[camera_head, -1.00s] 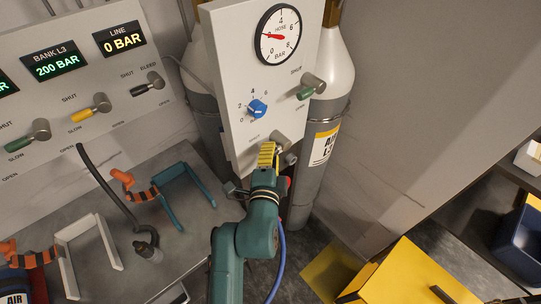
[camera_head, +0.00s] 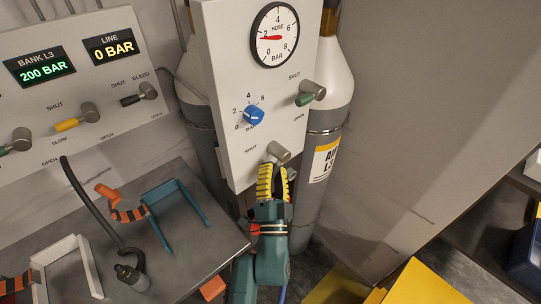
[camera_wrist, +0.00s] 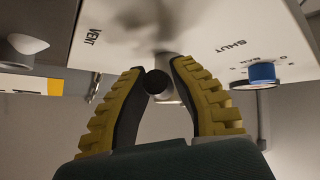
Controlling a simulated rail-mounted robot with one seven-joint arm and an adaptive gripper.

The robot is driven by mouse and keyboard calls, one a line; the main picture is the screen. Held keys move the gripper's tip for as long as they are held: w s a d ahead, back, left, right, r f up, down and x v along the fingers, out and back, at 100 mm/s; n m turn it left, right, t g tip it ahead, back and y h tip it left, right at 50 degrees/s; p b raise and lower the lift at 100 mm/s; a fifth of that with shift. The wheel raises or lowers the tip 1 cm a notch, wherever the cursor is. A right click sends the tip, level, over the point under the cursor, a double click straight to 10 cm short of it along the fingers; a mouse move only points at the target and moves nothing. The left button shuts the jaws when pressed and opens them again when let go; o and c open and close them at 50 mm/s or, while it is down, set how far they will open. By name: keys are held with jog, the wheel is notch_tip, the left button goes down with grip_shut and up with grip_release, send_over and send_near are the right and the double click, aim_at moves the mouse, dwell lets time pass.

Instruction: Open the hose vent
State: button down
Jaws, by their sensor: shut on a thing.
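The hose vent valve is the low grey knob (camera_head: 278,152) on the white hose panel (camera_head: 220,60), marked SHUT on one side. In the wrist view its lettering reads VENT on the left and SHUT on the right. My gripper (camera_head: 272,168) is at this knob from below, with ridged yellow fingers. In the wrist view the fingers (camera_wrist: 158,84) are closed around the round black end of the vent lever (camera_wrist: 156,82). Most of the lever is hidden by the fingers. The HOSE gauge (camera_head: 274,36) needle points left, near 2 bar.
Above the vent are a blue dial (camera_head: 253,115) and a green-levered valve (camera_head: 308,94). Grey gas cylinders (camera_head: 325,120) stand behind the panel. At left, a steel bench (camera_head: 180,245) carries clamps and a black hose; the bank panel (camera_head: 70,90) reads LINE 0 BAR. A yellow case (camera_head: 430,285) is at lower right.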

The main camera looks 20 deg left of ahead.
jog(key=shift+w+d+f+n+y+b, duration=0.15)
jog(key=shift+f+n+b, duration=0.15)
jog(key=shift+b, duration=0.3)
jog(key=shift+f+n+y+b, duration=0.2)
jog(key=shift+f+b, duration=0.15)
jog(key=shift+b, duration=0.25)
jog(key=shift+w+f+n+t+y+b, duration=0.25)
jog(key=shift+n+y+b, duration=0.25)
jog(key=shift+b, duration=0.55)
jog(key=n+g+y+b, duration=0.1)
jog(key=n+y+b, duration=0.2)
jog(key=n+b, duration=0.1)
jog(key=w+d+n+g+y+b, duration=0.1)
jog(key=n+g+y+b, duration=0.1)
jog(key=n+y+b, duration=0.2)
jog(key=w+n+g+y+b, duration=0.1)
jog(key=n+g+y+b, duration=0.1)
jog(key=n+b, duration=0.3)
jog(key=shift+w+d+r+y+b, duration=0.15)
jog(key=shift+y+b, duration=0.6)
jog(key=shift+b, duration=0.95)
jog(key=shift+r+n, duration=0.15)
jog(key=shift+n, duration=0.15)
jog(key=c, duration=0.8)
grip_release()
jog(key=shift+d, duration=0.1)
jog(key=shift+c, duration=0.2)
